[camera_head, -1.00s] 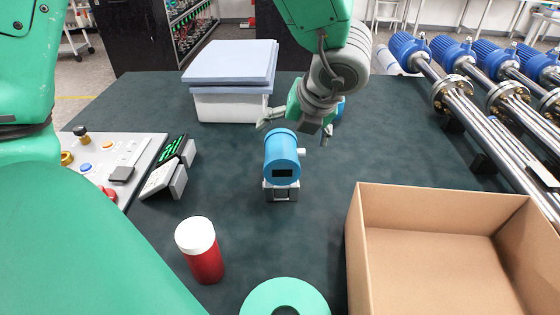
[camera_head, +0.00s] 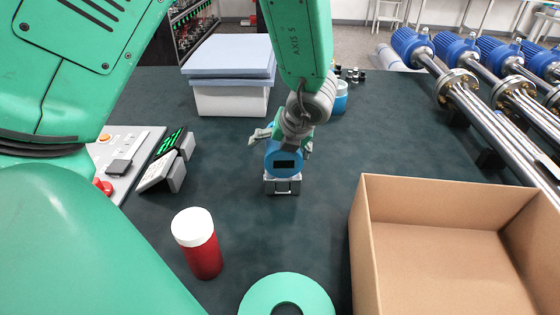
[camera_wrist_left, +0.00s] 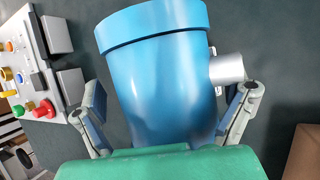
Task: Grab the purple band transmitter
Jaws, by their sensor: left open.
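A blue cylindrical transmitter (camera_head: 284,160) with a dark display stands on a small silver base (camera_head: 282,184) in the middle of the table. No purple band shows on it. My left gripper (camera_head: 283,143) is open and low over it, one finger on each side. In the left wrist view, the transmitter's blue body (camera_wrist_left: 160,80) lies between the two spread fingers, with a silver stub (camera_wrist_left: 227,68) near the right finger. Another light blue item (camera_head: 340,98) stands farther back, partly hidden by my arm. My right gripper is not seen.
A red bottle with a white cap (camera_head: 197,243) stands front left. An open cardboard box (camera_head: 365,235) is front right. A control panel (camera_head: 128,155) and a small display device (camera_head: 168,160) are left, a lidded white bin (camera_head: 230,98) behind, metal pipes (camera_head: 495,120) right.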

